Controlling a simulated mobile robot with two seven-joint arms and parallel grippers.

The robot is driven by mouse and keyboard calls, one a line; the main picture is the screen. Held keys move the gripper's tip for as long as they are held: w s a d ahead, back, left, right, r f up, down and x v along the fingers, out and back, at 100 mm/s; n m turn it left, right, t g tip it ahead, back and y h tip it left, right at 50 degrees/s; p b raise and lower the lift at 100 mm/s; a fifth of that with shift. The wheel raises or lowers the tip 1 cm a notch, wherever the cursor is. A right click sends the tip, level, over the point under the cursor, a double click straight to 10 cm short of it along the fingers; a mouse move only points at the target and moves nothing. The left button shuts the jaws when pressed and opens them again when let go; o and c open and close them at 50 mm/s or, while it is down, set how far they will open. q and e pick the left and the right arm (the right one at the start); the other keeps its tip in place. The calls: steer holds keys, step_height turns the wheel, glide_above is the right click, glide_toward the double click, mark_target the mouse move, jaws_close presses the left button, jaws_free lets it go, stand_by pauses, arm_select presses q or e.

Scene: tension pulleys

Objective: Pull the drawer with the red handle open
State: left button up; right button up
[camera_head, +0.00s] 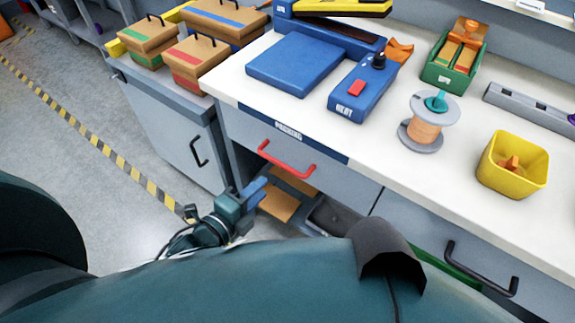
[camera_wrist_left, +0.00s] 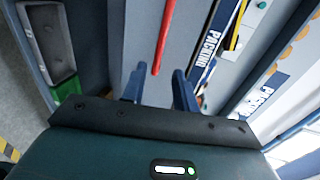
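The red handle (camera_head: 286,161) is a bar on the grey drawer front (camera_head: 338,182) under the white worktop. The drawer front looks flush with the bench, below the blue PACKING label. My left gripper (camera_head: 258,191) is below and left of the handle in the head view, apart from it. In the left wrist view its two blue fingers (camera_wrist_left: 159,78) are spread with nothing between them. There the red handle (camera_wrist_left: 163,36) runs upward from between the fingertips, beyond them. My right gripper is not in view.
Below the drawer is an open shelf with brown boards (camera_head: 280,205) and a dark bin (camera_head: 335,216). A grey cabinet with a black handle (camera_head: 198,150) stands left.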

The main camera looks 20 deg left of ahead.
mark_target(285, 166)
arm_select(q)
steer(key=x, duration=1.1)
steer(key=shift+b, duration=0.35)
steer(key=shift+c, duration=0.4)
steer(key=shift+s, duration=0.1)
jaws_close()
